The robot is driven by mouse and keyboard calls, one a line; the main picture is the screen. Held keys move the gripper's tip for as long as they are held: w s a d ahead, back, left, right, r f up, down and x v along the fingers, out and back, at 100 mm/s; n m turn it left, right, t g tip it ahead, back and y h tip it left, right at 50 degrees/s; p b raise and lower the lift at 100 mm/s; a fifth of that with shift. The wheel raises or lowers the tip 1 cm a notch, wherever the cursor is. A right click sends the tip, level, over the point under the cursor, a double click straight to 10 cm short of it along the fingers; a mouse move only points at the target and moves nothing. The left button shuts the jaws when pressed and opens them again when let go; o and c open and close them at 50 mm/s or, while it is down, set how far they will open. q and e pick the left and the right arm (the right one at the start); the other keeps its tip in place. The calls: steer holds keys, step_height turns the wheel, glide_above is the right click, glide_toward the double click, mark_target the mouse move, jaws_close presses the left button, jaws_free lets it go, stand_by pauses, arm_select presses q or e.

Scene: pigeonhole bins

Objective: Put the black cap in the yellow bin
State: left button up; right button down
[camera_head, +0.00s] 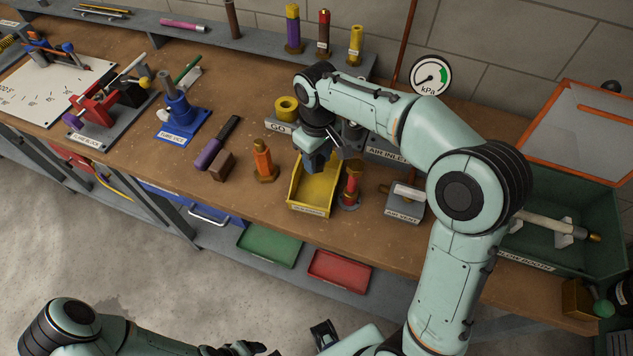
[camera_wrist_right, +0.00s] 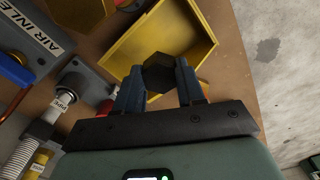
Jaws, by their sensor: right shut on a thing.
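The black cap (camera_wrist_right: 159,72) is a dark, faceted piece between the fingertips of my right gripper (camera_wrist_right: 160,84) in the right wrist view. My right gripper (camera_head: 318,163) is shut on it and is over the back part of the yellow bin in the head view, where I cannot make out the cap. The yellow bin (camera_head: 312,211) is an open tray on the bench with a label on its front. In the right wrist view the bin (camera_wrist_right: 203,57) lies beyond the cap. My left gripper (camera_head: 245,348) is at the bottom edge, partly cut off.
An orange fitting (camera_head: 264,163) stands left of the bin and a red and yellow fitting (camera_head: 351,188) stands close to its right. The air vent block (camera_head: 405,205) is farther right. A green tray (camera_head: 269,245) and a red tray (camera_head: 339,270) lie below the bench front.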

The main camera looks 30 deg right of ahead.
mark_target(317, 188)
step_height(317, 188, down, 10)
steer(key=shift+w+r+b, duration=0.1)
steer(key=shift+w+b, duration=0.05)
steer(key=shift+b, duration=0.3)
steer(key=shift+f, duration=0.25)
steer(key=c, duration=0.7)
jaws_free()
steer(key=shift+r, duration=0.15)
step_height(317, 188, up, 12)
steer(key=shift+r+p, duration=0.1)
steer(key=shift+p, duration=0.7)
